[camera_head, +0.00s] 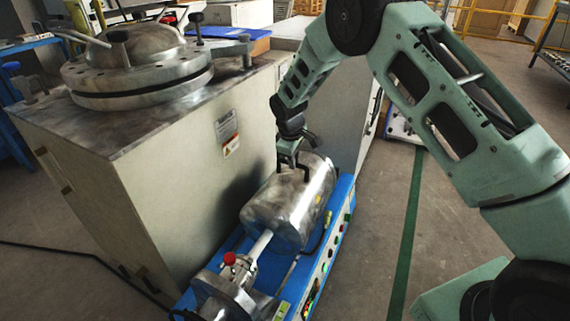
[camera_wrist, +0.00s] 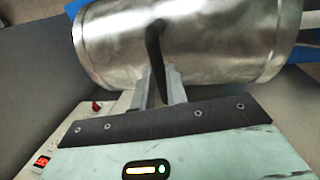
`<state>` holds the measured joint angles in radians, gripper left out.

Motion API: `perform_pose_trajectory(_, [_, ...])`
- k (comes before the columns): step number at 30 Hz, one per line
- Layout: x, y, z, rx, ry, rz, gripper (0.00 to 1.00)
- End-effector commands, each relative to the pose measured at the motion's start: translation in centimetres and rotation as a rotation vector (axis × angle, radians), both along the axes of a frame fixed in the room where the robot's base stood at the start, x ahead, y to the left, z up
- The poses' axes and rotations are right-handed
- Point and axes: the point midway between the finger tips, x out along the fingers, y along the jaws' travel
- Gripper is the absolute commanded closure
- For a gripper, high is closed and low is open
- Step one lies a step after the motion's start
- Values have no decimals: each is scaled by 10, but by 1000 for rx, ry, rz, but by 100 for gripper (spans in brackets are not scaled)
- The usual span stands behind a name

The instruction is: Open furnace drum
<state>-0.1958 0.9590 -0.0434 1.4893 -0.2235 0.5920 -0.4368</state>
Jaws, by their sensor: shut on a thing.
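The furnace drum (camera_head: 290,203) is a shiny metal cylinder lying on its side on a blue machine base (camera_head: 338,215). It fills the upper part of the wrist view (camera_wrist: 205,45). A dark handle (camera_wrist: 155,48) stands on the drum's side. My gripper (camera_head: 292,165) is at the top of the drum, with its fingers around the handle. In the wrist view my gripper (camera_wrist: 161,85) is shut on the lower part of the handle. The handle is mostly hidden by my gripper in the head view. I cannot tell a gap along the drum's seam.
A tall grey cabinet (camera_head: 165,190) with a round bolted lid (camera_head: 140,75) stands close to the drum's left. A red knob (camera_head: 229,258) and a metal shaft are at the near end. Lit buttons (camera_head: 312,290) line the base's right side. The floor (camera_head: 385,240) to the right is clear.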

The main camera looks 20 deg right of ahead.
Motion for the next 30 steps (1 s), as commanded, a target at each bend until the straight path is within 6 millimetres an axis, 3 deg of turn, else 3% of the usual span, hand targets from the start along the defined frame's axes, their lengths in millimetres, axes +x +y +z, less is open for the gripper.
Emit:
perform_pose_trajectory(1, [14, -17, 5, -2, -4, -9, 100])
perform_pose_trajectory(4, [38, -42, 3, -2, -5, -10, 100])
perform_pose_trajectory(12, [83, -85, -1, -2, -4, -5, 100])
perform_pose_trajectory(21, [113, -115, -2, -2, -3, -4, 100])
perform_pose_trajectory(30, [132, -133, -1, -1, -3, -3, 100])
